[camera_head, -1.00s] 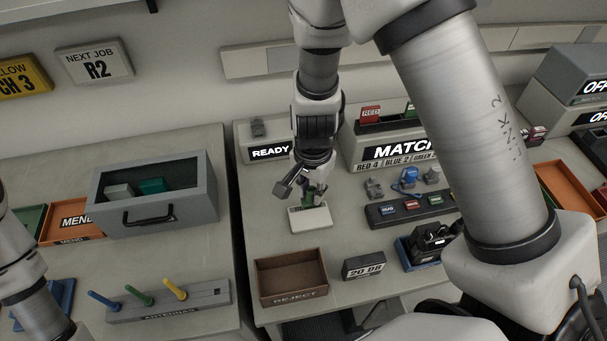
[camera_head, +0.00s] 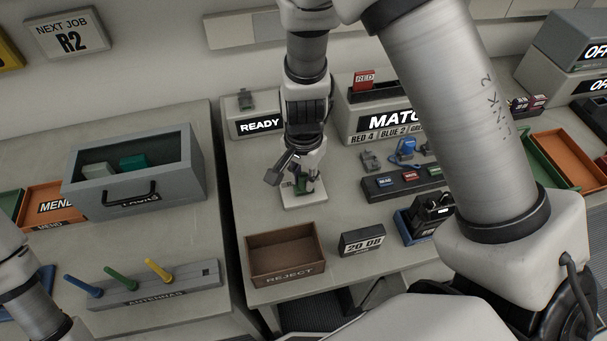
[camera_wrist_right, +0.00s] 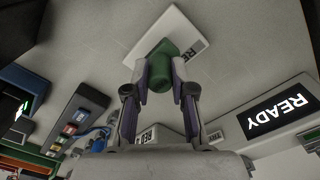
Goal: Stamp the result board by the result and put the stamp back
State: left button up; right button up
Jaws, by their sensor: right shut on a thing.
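My right gripper (camera_head: 303,183) is shut on a green stamp (camera_wrist_right: 162,66), held over the white result board (camera_head: 309,201). In the right wrist view the board (camera_wrist_right: 150,30) lies just beyond the stamp and shows some dark print. I cannot tell whether the stamp touches the board. A dark rack (camera_head: 374,196) with blue, red and green labels stands to the right of the board. Behind it is a display box reading MATCH (camera_head: 352,127), with colours and numbers below. A red card (camera_head: 364,80) stands on top. My left gripper is out of view.
A brown REJECT tray (camera_head: 286,272) and a 20 08 block (camera_head: 362,240) lie at the front edge. A READY box (camera_head: 259,127) stands behind, left of my arm. A black device (camera_head: 430,211) sits in a blue holder at right. A gap separates the left table.

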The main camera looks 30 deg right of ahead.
aim_at(304, 176)
jog(key=shift+f+b, duration=0.4)
jog(key=shift+f, duration=0.1)
dwell(0.5)
jog(key=shift+s, duration=0.1)
dwell(0.9)
notch_tip(304, 176, up, 7)
jog(key=p, duration=0.7)
jog(key=shift+r+p, duration=0.1)
jog(key=shift+p, duration=0.25)
